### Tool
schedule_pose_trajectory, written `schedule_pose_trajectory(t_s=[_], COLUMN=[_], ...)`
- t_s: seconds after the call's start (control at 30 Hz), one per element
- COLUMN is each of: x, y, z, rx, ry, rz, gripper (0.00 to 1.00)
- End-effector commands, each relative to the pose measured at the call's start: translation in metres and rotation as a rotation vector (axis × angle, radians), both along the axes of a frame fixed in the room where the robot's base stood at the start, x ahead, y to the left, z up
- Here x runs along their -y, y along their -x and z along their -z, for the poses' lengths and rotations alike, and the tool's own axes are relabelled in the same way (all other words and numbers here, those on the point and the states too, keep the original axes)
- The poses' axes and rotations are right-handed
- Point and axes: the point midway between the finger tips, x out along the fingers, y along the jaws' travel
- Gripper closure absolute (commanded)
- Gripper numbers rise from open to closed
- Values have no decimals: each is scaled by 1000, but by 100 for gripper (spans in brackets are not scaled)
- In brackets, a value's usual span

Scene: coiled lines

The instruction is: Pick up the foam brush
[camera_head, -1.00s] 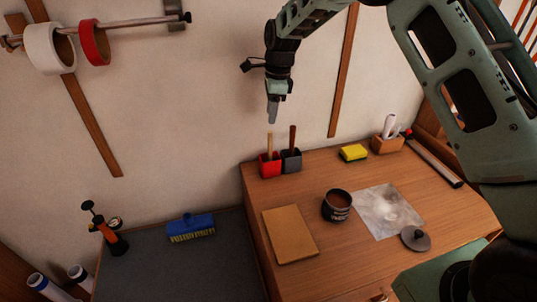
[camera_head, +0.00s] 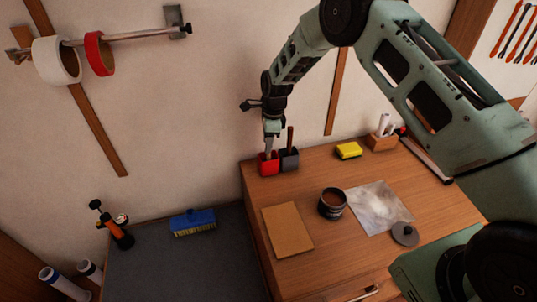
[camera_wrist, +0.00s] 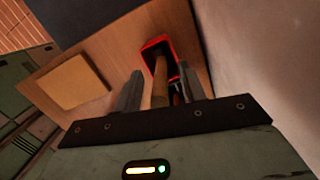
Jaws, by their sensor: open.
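A light wooden handle (camera_wrist: 160,80) stands upright in the red cup (camera_head: 267,165) at the back left of the wooden worktop; it looks like the foam brush's handle, but its lower end is hidden in the cup. In the wrist view the red cup (camera_wrist: 158,47) lies just beyond my fingertips. My gripper (camera_head: 269,148) is right above the red cup, pointing down and open. In the wrist view my gripper (camera_wrist: 160,88) has one finger on each side of the handle, with gaps, not closed on it.
A grey cup (camera_head: 289,160) with a dark brown handle (camera_head: 290,137) stands close beside the red cup. The wall is close behind. A tan board (camera_head: 287,230), a dark can (camera_head: 332,204), a lid (camera_head: 405,234) and a yellow sponge (camera_head: 348,150) lie elsewhere on the worktop.

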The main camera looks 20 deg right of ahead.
Motion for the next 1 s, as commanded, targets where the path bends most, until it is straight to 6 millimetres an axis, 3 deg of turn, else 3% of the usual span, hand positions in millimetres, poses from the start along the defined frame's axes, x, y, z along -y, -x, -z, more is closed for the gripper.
schedule_pose_trajectory(t_s=[0.17,0.3,0.67,0.87,1.0], x=[0,0,0,0,0], y=[0,0,0,-1,-1], z=[0,0,-2,-28,-57], rx=[0,0,1,6,6], ry=[0,0,0,0,-1], rz=[0,0,0,0,1], gripper=[62,100,100,100,100])
